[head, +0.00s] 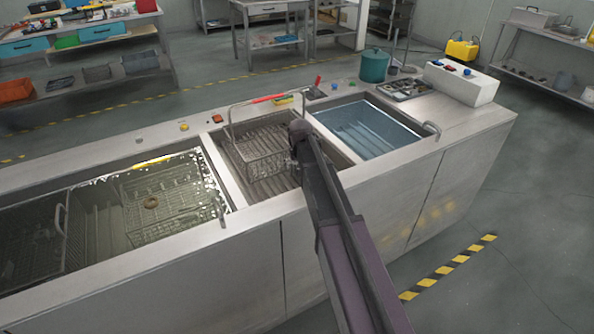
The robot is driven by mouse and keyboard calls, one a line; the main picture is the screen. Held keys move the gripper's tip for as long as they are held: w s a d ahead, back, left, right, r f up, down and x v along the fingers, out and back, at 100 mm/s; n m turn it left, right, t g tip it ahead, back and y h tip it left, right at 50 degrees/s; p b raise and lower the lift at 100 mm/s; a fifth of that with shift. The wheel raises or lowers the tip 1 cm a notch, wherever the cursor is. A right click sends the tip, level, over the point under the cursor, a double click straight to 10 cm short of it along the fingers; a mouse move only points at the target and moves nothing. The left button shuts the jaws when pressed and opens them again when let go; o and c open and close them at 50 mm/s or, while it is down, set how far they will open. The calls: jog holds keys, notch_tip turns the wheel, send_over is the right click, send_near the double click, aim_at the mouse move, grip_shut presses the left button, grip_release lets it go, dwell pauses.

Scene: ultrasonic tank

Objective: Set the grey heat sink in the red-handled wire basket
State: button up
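The red-handled wire basket (247,160) sits in the middle bay of the steel tank unit, its red grip (268,99) raised on a wire bail above it. My arm reaches up from the bottom of the head view, and its dark end is at the basket's right side. My gripper's fingers are hidden or too small to make out there, so I cannot tell whether they are open or hold anything. A small pale patch shows by the arm's end, too unclear to name. I cannot pick out the grey heat sink.
A water-filled tank (365,128) lies right of the basket. The left tank holds a mesh basket (165,222) with a small brownish ring (151,202). A teal pot (374,66), a parts tray (404,88) and a white control box (461,82) stand at the back right.

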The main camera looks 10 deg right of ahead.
jog(key=c, duration=0.8)
jog(key=shift+r, duration=0.2)
notch_tip(320, 180, up, 18)
jog(key=p, duration=1.8)
jog(key=shift+f, duration=0.2)
